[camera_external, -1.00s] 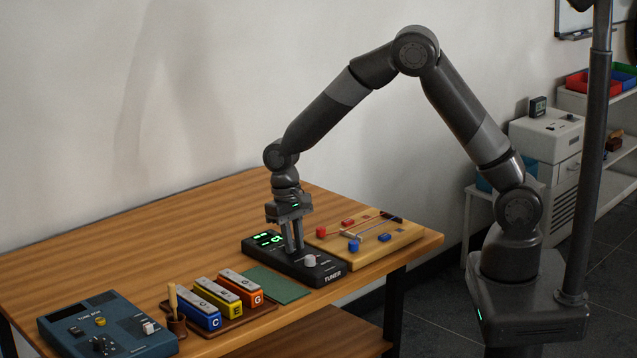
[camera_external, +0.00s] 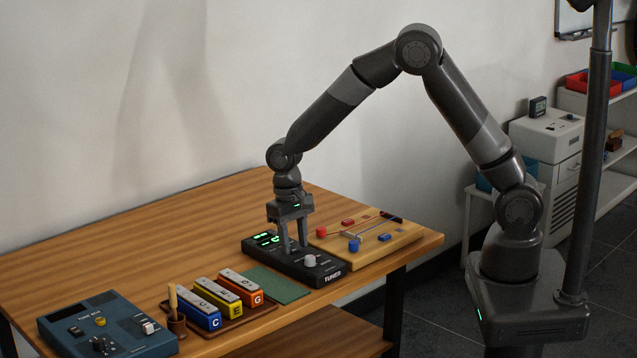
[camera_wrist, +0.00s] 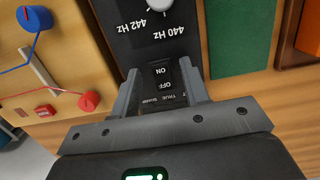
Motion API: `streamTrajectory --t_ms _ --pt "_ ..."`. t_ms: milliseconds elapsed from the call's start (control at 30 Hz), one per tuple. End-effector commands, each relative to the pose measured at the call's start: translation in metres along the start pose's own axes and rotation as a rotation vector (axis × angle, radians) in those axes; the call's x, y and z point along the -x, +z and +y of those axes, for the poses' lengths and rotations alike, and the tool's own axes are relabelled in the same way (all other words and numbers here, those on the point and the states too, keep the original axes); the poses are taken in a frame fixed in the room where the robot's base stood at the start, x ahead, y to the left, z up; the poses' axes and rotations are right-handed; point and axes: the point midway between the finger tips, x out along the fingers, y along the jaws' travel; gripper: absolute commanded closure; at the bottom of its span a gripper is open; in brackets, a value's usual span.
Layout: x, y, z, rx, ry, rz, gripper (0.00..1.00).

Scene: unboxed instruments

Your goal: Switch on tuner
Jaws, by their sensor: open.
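The tuner (camera_external: 322,279) is a black box near the table's right end, with a green lit display (camera_external: 264,239) at its far left, partly behind my gripper, and a grey knob (camera_external: 310,260). In the wrist view the tuner (camera_wrist: 120,25) shows upside-down "440 Hz" and "442 Hz" marks by its white knob (camera_wrist: 158,4). A small black switch (camera_wrist: 165,79) marked ON and OFF lies between my fingers; I cannot tell which side is pressed. My gripper (camera_external: 294,248) points down over the tuner, open and empty; its fingers straddle the switch in the wrist view (camera_wrist: 160,80).
A wooden board (camera_external: 385,250) with red and blue knobs lies close beside the tuner on the right. A green mat (camera_external: 277,285) lies to its left, then coloured chime blocks (camera_external: 240,288), a wooden-handled tool in a cup (camera_external: 175,318) and a blue box (camera_external: 108,335).

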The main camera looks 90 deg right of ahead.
Motion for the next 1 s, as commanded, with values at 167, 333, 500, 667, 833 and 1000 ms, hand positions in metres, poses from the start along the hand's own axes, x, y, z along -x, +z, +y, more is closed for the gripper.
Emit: streamTrajectory --t_ms 167,333,500,667,833,1000 --pt "0.025 -0.001 -0.001 0.0 -0.003 0.005 0.58" --pt "0.06 -0.001 -0.001 0.001 -0.003 0.005 0.58" --pt "0.089 0.0 0.0 0.0 -0.002 0.003 0.58" --pt "0.103 0.0 0.0 0.0 -0.001 0.002 0.58" --pt "0.106 0.0 0.0 0.0 0.0 0.001 0.58" --pt "0.106 0.0 0.0 0.0 0.0 0.001 0.58"
